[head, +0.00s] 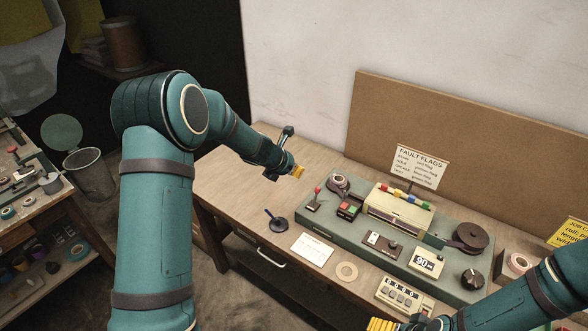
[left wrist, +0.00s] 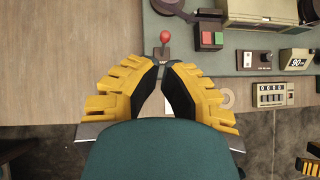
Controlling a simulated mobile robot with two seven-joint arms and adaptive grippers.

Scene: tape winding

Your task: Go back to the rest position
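My left arm reaches over the workbench, and its yellow-fingered gripper (head: 298,171) hangs above the bench, left of the green panel (head: 410,271). In the left wrist view the left gripper (left wrist: 163,68) has its fingertips close together with a narrow gap between them. Nothing is held between them. A red-knobbed lever (left wrist: 166,42) shows just beyond the tips; it also stands on the panel's left end in the head view (head: 316,194). My right gripper (head: 384,325) is only partly in view at the bottom edge, and its fingertips are cut off.
The panel carries a beige machine (head: 398,210), a dark tape reel (head: 470,236) and a "90" display (head: 426,262). On the bench lie a dark spindle base (head: 277,223), a white card (head: 312,249), a tan ring (head: 346,272) and a counter box (head: 403,296). The bench's left part is clear.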

